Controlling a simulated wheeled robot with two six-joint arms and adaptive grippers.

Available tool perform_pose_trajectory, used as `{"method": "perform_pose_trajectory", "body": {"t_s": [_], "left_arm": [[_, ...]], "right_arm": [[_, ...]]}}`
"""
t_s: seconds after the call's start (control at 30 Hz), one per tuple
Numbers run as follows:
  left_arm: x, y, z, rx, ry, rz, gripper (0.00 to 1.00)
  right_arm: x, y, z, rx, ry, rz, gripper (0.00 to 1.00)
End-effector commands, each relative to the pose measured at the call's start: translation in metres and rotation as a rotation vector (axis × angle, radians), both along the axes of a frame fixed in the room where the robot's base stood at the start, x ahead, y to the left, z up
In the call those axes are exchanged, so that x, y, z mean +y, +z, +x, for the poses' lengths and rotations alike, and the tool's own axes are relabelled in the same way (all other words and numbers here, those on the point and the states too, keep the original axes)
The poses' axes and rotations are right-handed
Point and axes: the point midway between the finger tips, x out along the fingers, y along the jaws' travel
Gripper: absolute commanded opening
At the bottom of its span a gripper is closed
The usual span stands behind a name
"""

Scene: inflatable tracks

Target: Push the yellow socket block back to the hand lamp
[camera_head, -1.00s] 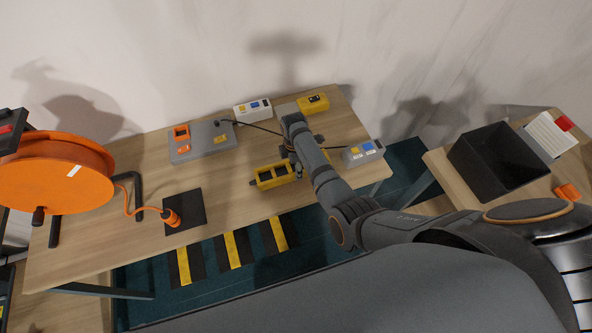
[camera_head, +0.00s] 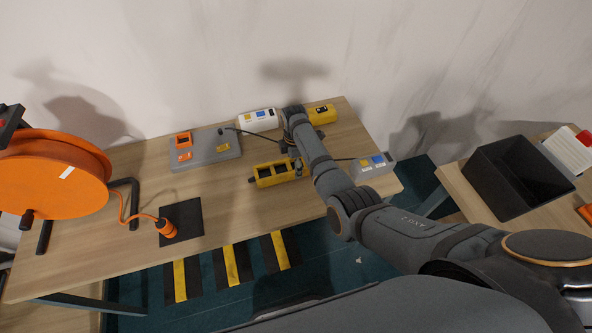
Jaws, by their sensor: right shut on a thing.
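The yellow socket block (camera_head: 267,176), with several dark openings, lies on the middle of the wooden table, its long side running left to right. My right gripper (camera_head: 295,166) reaches down at the block's right end and is shut on it; the arm partly hides the contact. A yellow item with dark spots (camera_head: 322,115) lies near the table's back edge, behind the arm. I cannot tell for sure whether it is the hand lamp. My left gripper is not in view.
A white socket strip (camera_head: 257,119) and a grey panel (camera_head: 207,151) lie behind. A light grey socket box (camera_head: 373,164) is at right. A dark cord crosses behind the block. An orange reel (camera_head: 60,175) and a black pad (camera_head: 190,228) are at left. The front is clear.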

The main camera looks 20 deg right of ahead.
Motion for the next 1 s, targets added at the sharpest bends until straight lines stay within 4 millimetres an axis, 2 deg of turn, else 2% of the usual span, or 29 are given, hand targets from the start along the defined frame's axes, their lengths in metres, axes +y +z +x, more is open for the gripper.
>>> {"method": "perform_pose_trajectory", "body": {"t_s": [0.03,0.37,1.0], "left_arm": [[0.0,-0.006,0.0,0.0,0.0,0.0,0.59],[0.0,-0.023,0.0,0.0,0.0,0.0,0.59],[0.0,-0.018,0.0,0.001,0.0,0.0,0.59]], "right_arm": [[0.0,-0.003,0.004,-0.004,0.0,0.0,0.1],[0.0,-0.001,0.018,-0.004,0.0,0.0,0.1],[0.001,0.002,0.018,-0.003,-0.004,0.0,0.1]]}}
